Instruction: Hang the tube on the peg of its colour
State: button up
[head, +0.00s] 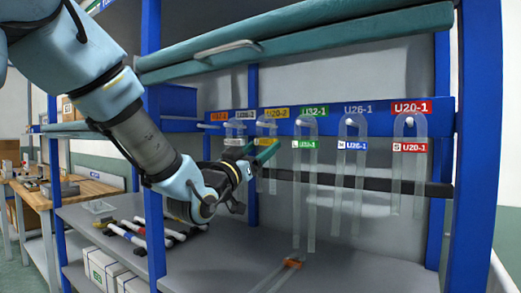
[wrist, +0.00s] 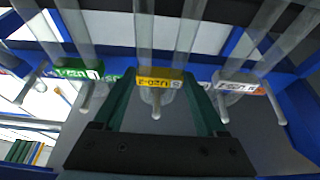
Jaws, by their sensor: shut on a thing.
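A clear U-shaped tube with a yellow label (wrist: 160,82) is between the green fingers of my gripper (wrist: 157,88) in the wrist view. In the head view it shows (head: 265,131) in front of the yellow U20-2 tag (head: 278,113) on the blue rail. My gripper (head: 266,152) is shut on it from the left. A pale peg (wrist: 157,104) shows at the tube's bend in the wrist view. Whether the tube's weight rests on that peg I cannot tell.
Clear tubes hang beside it: a green-labelled one (head: 305,143), a blue-labelled one (head: 353,146) and a red-labelled one (head: 410,147). Another tube (head: 236,130) is to the left. A tube with an orange label (head: 292,263) lies on the grey shelf (head: 345,262).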

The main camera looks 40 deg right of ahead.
jog(key=shift+d+b, duration=0.25)
jog(key=shift+b, duration=0.1)
dwell(0.7)
jog(key=o, duration=1.3)
jog(key=shift+w, duration=0.1)
jog(key=r+b+v, duration=0.1)
jog(key=b+v, duration=0.2)
jog(key=v, duration=0.5)
jog(key=shift+a, duration=0.55)
dwell(1.2)
jog(key=shift+a+f, duration=0.1)
jog(key=s+a, duration=0.2)
jog(key=a, duration=0.4)
jog(key=shift+a, duration=0.25)
dwell(0.5)
dwell(0.4)
